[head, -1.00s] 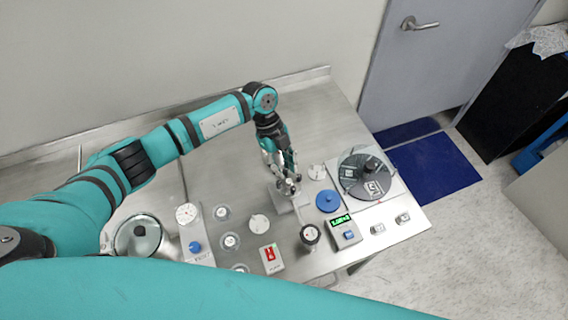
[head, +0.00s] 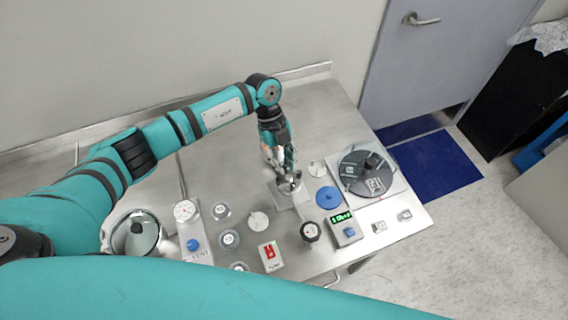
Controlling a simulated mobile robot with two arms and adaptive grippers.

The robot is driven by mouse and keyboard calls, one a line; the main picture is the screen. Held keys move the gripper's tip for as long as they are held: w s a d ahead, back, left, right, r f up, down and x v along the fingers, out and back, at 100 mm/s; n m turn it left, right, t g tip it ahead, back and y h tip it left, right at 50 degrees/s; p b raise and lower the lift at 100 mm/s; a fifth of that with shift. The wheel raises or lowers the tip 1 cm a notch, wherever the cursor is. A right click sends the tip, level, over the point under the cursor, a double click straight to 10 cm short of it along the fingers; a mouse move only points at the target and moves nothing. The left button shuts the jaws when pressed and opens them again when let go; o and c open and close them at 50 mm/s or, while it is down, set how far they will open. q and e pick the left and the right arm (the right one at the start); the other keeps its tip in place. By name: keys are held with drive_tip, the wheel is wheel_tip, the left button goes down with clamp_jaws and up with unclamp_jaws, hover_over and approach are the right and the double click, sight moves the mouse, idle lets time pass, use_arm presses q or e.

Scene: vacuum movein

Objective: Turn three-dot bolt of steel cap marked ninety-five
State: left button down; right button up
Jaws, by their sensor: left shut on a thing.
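My left gripper (head: 288,182) is at the middle of the steel bench, over a small grey block (head: 281,199). It is shut on a small grey thing at the block; fingers hide most of it, so I cannot tell what it is. Several round steel caps with white labels stand left of it: a rear cap (head: 221,210), a middle cap (head: 229,239) and a front cap (head: 239,267). Their numbers and any dotted bolts are too small to read surely. My right gripper is out of view.
Right of the gripper are a blue disc (head: 328,198), a dark turntable (head: 368,185), a black knob (head: 310,232) and a green display (head: 341,218). A red-switch box (head: 269,256) is in front. A gauge panel (head: 198,246) and glass-lidded pot (head: 124,246) stand left. The rear bench is clear.

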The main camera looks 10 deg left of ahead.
use_arm(q)
drive_tip(key=m+y+b, duration=0.1)
drive_tip(key=m+b, duration=0.3)
drive_tip(key=m+g+y+b, duration=0.1)
drive_tip(key=m+b, duration=0.3)
drive_tip(key=shift+w+d+f+y+b, duration=0.15)
drive_tip(key=shift+y+b, duration=0.15)
drive_tip(key=shift+r+m+y+b, duration=0.2)
drive_tip(key=shift+m+y+b, duration=0.4)
drive_tip(key=shift+m+b, duration=0.75)
drive_tip(key=c, duration=1.6)
unclamp_jaws()
drive_tip(key=v, duration=1.2)
drive_tip(key=shift+w+f, duration=0.1)
drive_tip(key=shift+w, duration=0.05)
